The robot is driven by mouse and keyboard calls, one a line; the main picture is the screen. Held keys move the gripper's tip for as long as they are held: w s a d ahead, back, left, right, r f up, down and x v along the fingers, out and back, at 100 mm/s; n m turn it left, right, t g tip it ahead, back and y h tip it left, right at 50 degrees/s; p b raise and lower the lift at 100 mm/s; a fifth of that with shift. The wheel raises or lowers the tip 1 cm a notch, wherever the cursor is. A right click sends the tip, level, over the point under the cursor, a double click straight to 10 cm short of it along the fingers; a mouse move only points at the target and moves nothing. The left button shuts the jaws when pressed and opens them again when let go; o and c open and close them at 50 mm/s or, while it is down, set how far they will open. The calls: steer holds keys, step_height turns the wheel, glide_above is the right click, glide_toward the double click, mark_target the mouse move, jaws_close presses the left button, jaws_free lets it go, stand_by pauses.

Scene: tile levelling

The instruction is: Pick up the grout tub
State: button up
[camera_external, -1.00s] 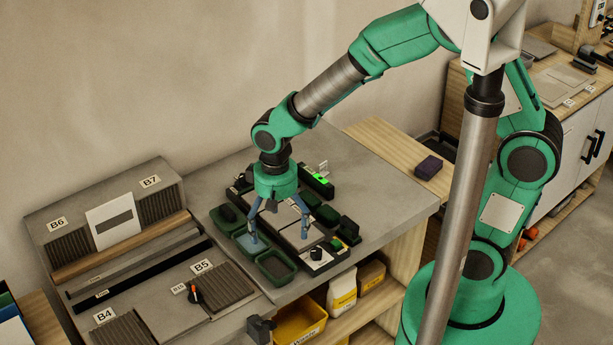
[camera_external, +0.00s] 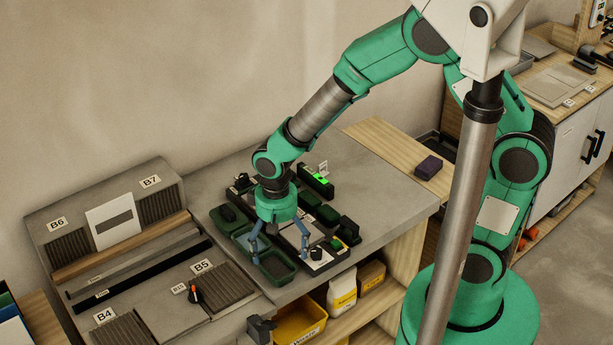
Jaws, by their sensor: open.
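Small dark green open tubs stand in a group on the grey bench; no label on them is readable, so I cannot tell for sure which is the grout tub. The front tub (camera_external: 276,270) has a dark inside and lies under my gripper. My gripper (camera_external: 280,260) points down, open and empty. Its left finger is at the front tub's left part, its right finger over the black-edged board beside it. I cannot tell whether either finger touches. Another tub (camera_external: 240,236), behind and left, is partly hidden by the gripper.
A black-edged board (camera_external: 318,262) with small parts lies right of the tubs. A device with a green light (camera_external: 319,179) stands behind. A yellow bin (camera_external: 298,322) sits below the bench. The bench's back right is clear.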

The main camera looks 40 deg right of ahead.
mark_target(281, 272)
steer(key=shift+f, duration=0.95)
steer(key=shift+s+d+f+b, duration=0.1)
steer(key=shift+f+b, duration=0.25)
steer(key=shift+f, duration=0.95)
steer(key=shift+d+f+b, duration=0.1)
steer(key=shift+f+b, duration=0.25)
steer(key=shift+f, duration=0.95)
steer(key=c, duration=1.5)
